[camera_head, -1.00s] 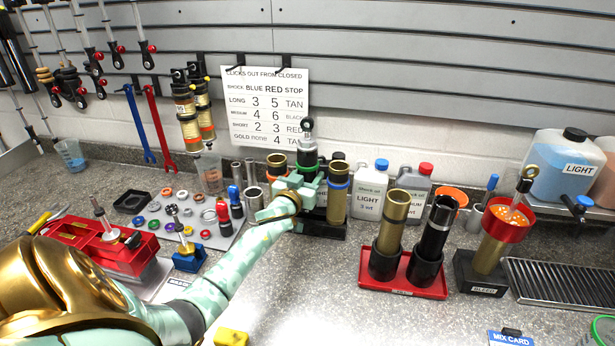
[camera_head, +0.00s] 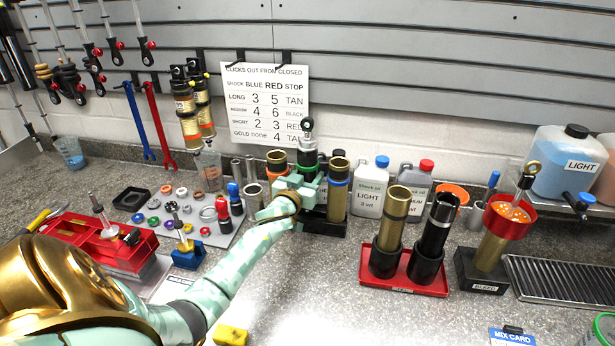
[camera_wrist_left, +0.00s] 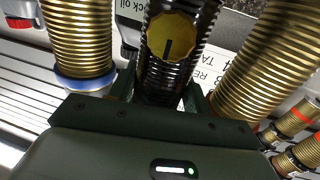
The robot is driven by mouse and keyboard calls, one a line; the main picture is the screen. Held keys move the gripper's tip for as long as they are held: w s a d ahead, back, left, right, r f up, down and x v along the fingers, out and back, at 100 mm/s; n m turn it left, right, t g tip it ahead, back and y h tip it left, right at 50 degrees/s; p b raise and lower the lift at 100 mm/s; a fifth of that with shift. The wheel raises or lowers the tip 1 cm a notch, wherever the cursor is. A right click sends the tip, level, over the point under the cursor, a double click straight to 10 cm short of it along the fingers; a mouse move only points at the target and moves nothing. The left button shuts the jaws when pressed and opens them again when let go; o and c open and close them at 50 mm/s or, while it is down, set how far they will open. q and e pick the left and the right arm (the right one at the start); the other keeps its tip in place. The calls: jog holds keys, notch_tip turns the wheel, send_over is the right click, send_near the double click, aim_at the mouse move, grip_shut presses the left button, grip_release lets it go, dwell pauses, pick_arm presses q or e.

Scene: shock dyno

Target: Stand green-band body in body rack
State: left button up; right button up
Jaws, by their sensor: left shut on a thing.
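The green-band body (camera_head: 309,160) is dark, with a green ring and a silver eyelet on top. It stands upright at the body rack (camera_head: 325,226), between the orange-band body (camera_head: 277,161) and the blue-band body (camera_head: 337,197). My left gripper (camera_head: 300,186) is shut on it. In the left wrist view the black threaded body (camera_wrist_left: 172,55) with a yellow dial is between my fingers (camera_wrist_left: 160,97). Gold threaded bodies stand on both sides. The lower end of the green-band body is hidden behind my gripper, so I cannot tell whether it is seated. My right gripper is not in view.
A red tray (camera_head: 402,284) with gold and black bodies stands right of the rack. Oil bottles (camera_head: 370,188) stand behind it. Metal tubes (camera_head: 252,197) and a parts mat (camera_head: 190,222) lie to the left. The bleed stand (camera_head: 482,275) is further right. The front counter is mostly clear.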

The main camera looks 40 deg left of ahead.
pick_arm(q)
jog(key=shift+f+b, duration=1.05)
jog(key=shift+f, duration=0.3)
jog(key=o, duration=1.4)
jog(key=shift+s+f, duration=0.1)
jog(key=shift+f, duration=0.1)
jog(key=p+v, duration=0.2)
jog(key=v, duration=1.4)
jog(key=shift+r, duration=0.2)
jog(key=shift+s+d, duration=0.1)
